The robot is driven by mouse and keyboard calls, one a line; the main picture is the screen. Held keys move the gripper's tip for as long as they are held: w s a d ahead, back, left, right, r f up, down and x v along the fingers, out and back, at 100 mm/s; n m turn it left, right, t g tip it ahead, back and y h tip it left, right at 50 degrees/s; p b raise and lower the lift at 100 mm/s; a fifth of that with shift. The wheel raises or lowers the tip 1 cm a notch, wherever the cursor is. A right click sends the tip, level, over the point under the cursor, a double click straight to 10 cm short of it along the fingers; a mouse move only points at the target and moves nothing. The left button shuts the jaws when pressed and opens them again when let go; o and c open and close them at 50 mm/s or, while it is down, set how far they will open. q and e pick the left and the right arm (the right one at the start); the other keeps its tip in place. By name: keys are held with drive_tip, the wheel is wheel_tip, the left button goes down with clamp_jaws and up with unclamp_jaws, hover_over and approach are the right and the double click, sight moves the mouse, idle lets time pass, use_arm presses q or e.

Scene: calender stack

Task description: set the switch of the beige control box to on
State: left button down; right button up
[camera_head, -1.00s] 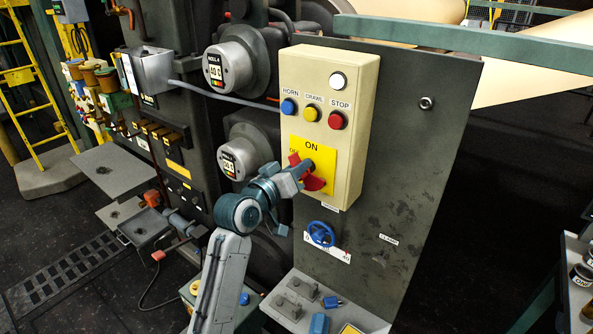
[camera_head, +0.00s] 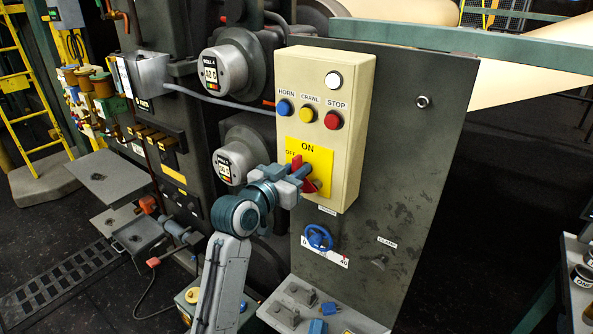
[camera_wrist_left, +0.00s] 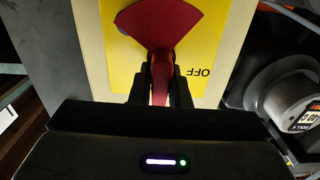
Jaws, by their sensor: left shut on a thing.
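The beige control box (camera_head: 350,125) stands upright on a dark panel. Its yellow plate (camera_head: 325,158) reads ON at the top and OFF at the left. The red switch (camera_head: 297,163) sits on this plate, partly hidden by my left gripper (camera_head: 302,175). In the left wrist view, the switch's wide red fan (camera_wrist_left: 160,25) is at the top and its narrow handle runs down between the fingers. My left gripper is shut on that handle, beside the upside-down word OFF. The exact angle of the switch is hard to tell. My right gripper is out of view.
Blue (camera_head: 284,107), yellow (camera_head: 306,115) and red (camera_head: 333,120) buttons and a white lamp (camera_head: 333,80) are above the switch. A blue handwheel (camera_head: 318,237) is below the box. Round roll gauges (camera_head: 232,72) stand close at its left.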

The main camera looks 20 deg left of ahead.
use_arm(q)
drive_tip(key=c, duration=1.4)
unclamp_jaws()
drive_tip(key=shift+b+v, duration=1.4)
drive_tip(key=shift+v, duration=3.95)
